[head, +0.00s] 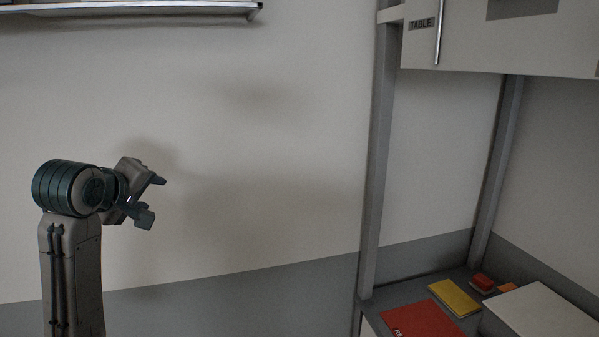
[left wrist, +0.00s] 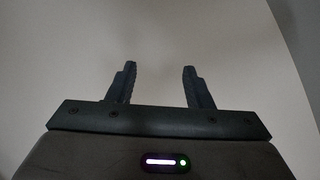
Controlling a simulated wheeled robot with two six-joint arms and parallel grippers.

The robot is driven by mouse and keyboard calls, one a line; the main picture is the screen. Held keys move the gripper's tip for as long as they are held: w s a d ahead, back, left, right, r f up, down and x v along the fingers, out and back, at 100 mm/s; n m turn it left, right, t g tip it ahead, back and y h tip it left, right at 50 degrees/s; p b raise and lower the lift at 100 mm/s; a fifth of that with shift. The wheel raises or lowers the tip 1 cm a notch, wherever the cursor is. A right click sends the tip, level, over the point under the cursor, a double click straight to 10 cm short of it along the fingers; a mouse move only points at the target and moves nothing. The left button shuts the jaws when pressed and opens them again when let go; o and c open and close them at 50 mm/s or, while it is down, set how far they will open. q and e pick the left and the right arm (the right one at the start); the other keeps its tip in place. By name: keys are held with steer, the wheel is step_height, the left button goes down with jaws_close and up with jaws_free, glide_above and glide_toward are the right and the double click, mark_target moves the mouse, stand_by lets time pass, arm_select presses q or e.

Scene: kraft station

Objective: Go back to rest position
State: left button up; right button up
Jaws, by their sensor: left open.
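My left gripper (head: 152,198) is raised in front of the wall at the left of the head view. Its two fingers are apart and nothing is between them. It also shows in the left wrist view (left wrist: 160,85), open and empty against a plain pale surface. My right gripper is in neither view.
A grey-framed station at the right has a worktop with a red item (head: 422,319), a yellow item (head: 454,297), a small red block (head: 482,282) and a pale box (head: 543,314). A cabinet labelled TABLE (head: 480,42) hangs above. A shelf (head: 130,9) is at the upper left.

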arm_select(q)
steer(key=s+d+f+m+g, duration=0.1)
steer(key=s+f+m+g, duration=0.35)
steer(key=f, duration=1.15)
steer(key=s+d+f+m, duration=0.1)
steer(key=s+f, duration=0.7)
steer(key=f, duration=0.8)
steer(key=s+f+m+g+y, duration=0.1)
steer(key=s+f+m+g, duration=0.1)
steer(key=s+f, duration=0.5)
steer(key=s+f+m+g, duration=0.1)
steer(key=s+f+m, duration=0.1)
steer(key=s, duration=0.8)
steer(key=s+f+m+g+y, duration=0.1)
steer(key=s+f+m+g, duration=0.1)
steer(key=s+f, duration=0.5)
step_height(320, 180, down, 30)
steer(key=s+a+b, duration=0.2)
steer(key=s+a+f+g+b, duration=0.1)
steer(key=s+f+g+b, duration=0.1)
steer(key=s+f, duration=1.6)
step_height(320, 180, down, 4)
steer(key=shift+s+a+r+h, duration=0.15)
steer(key=shift+a+r+h, duration=0.05)
steer(key=shift+r+h, duration=0.1)
